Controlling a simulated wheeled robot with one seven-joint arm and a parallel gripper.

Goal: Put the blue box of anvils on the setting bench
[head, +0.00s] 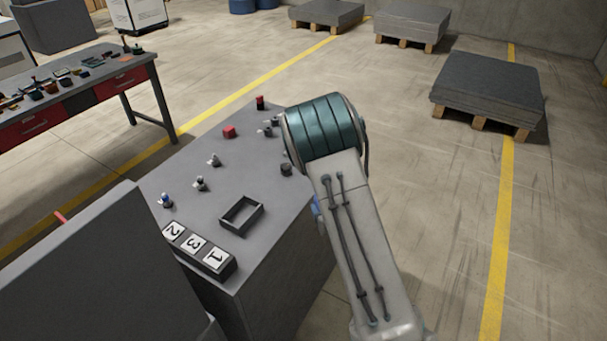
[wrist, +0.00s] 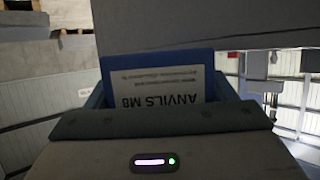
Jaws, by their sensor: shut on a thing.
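The blue box of anvils (wrist: 158,62) fills the middle of the wrist view, with a white label reading "ANVILS M8" upside down. My gripper (wrist: 160,122) is shut on this box. Another bench with red drawers (head: 120,84) stands at the back left. No label shows which one is the setting bench.
The grey top carries several knobs, a red block (head: 229,132), an empty dark frame (head: 241,214) and a strip of number tiles (head: 196,246). A grey panel (head: 100,275) rises at its left. Loaded pallets (head: 487,88) stand at the back right. Floor at right is clear.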

